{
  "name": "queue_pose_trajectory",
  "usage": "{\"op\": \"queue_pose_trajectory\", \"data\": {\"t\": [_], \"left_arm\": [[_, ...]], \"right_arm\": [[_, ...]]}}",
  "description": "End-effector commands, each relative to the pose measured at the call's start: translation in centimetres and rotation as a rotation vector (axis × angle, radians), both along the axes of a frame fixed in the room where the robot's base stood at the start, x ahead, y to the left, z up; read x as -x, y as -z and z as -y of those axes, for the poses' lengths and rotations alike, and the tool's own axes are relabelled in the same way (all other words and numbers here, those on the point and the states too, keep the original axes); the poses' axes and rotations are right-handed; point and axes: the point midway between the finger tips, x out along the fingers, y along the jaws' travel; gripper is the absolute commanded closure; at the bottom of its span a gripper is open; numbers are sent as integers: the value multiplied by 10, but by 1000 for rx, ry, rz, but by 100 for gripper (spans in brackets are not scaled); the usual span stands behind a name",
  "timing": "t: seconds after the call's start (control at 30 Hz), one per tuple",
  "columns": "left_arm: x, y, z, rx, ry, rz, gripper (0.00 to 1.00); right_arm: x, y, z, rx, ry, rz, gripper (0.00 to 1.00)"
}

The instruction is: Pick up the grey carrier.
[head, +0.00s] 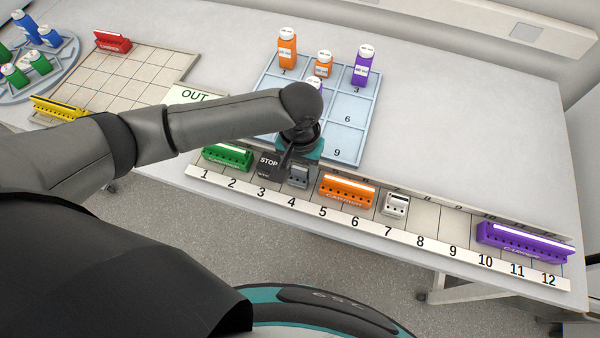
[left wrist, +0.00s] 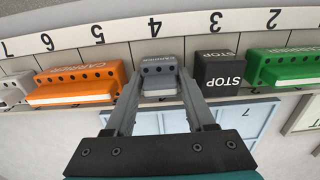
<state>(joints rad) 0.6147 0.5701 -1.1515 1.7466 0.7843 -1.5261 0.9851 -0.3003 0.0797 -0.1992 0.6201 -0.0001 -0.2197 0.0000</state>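The grey carrier (head: 298,179) is a short block standing upright in the numbered rail at slot 4. It also shows in the left wrist view (left wrist: 159,72), between the fingertips. My left gripper (head: 284,168) points down at it from above, and its arm hides part of the area behind. In the left wrist view the two fingers (left wrist: 159,82) are apart, one on each side of the grey carrier. I see no clear grip on it. My right gripper is in neither view.
A black STOP block (head: 268,164) stands close beside the grey carrier, with a green carrier (head: 228,156) beyond it. An orange carrier (head: 347,191) is on the other side. A white carrier (head: 396,205) and a purple carrier (head: 523,241) stand further right. A blue bottle rack (head: 347,140) lies behind.

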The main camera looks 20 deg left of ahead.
Motion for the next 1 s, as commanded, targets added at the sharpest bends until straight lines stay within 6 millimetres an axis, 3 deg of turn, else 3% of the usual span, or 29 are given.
{"op": "queue_pose_trajectory", "data": {"t": [0.07,0.37,0.77,1.0], "left_arm": [[0,0,0,0,0,0,66],[0,0,0,0,0,0,100],[-1,-8,0,1,0,1,100],[-2,-47,1,3,0,5,100]], "right_arm": [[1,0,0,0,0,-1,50],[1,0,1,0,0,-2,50],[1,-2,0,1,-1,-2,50],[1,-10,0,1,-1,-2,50]]}}
